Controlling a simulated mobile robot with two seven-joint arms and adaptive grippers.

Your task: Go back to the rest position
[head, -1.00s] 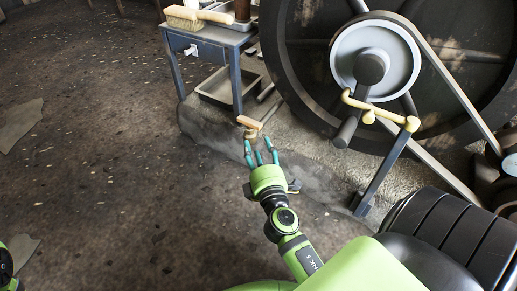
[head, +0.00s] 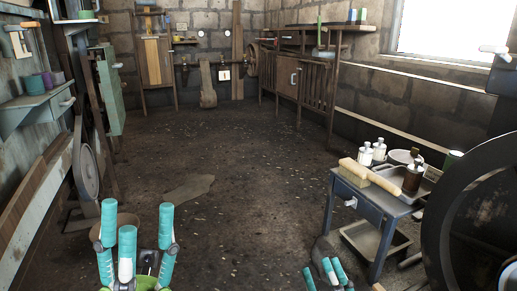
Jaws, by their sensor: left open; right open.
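My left gripper (head: 137,228) is at the lower left of the head view. Its teal fingers point up and stand apart, with nothing between them. Dark floor and a brownish round thing (head: 122,228) show behind it. My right gripper (head: 325,272) is at the bottom edge, right of the middle, in front of the small blue table. Only its teal fingers show; they are spread and I see nothing held. Its palm and arm are cut off by the frame edge.
A blue table (head: 365,200) at right carries a brush (head: 369,175) and several bottles, with a tray (head: 372,240) underneath. A large dark wheel (head: 480,200) stands at the right edge. Shelves (head: 40,108) line the left wall. The middle floor (head: 235,150) is clear.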

